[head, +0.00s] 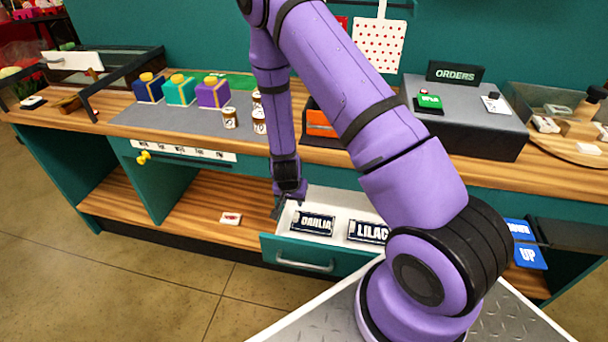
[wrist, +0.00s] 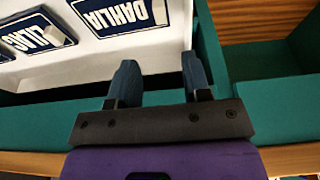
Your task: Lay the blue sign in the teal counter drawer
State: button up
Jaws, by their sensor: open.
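The teal counter drawer (head: 345,259) is pulled open below the counter, with a white inside. Two navy signs lie flat in it: the DAHLIA sign (head: 312,223) and the LILAC sign (head: 367,232), partly behind my arm. In the wrist view the DAHLIA sign (wrist: 108,14) and LILAC sign (wrist: 38,35) show upside down, with part of another sign at the left edge. Two brighter blue signs, one reading UP (head: 529,257), lie low at the right. My gripper (wrist: 158,68) is open and empty at the drawer's left edge, apart from the signs.
The counter holds wrapped boxes (head: 180,90) on a grey mat, small jars (head: 230,118) and a grey block with an ORDERS sign (head: 455,72). A small red-and-white card (head: 231,218) lies on the lower shelf left of the drawer. The floor in front is clear.

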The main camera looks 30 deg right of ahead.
jog(key=s+a+r+n+t+y, duration=0.1)
jog(key=a+r+n+y, duration=0.15)
jog(key=r, duration=1.35)
jog(key=s+a+r+n+t+y, duration=0.1)
jog(key=a+r+n, duration=0.15)
jog(key=r, duration=1.35)
jog(key=s+r+n, duration=0.2)
jog(key=s+r, duration=0.7)
jog(key=s, duration=0.3)
jog(key=s+d+r+n+t+h, duration=0.1)
jog(key=s+r+n, duration=0.1)
jog(key=s+r, duration=0.7)
jog(key=s, duration=0.3)
jog(key=shift+s+r, duration=0.2)
jog(key=shift+s, duration=0.05)
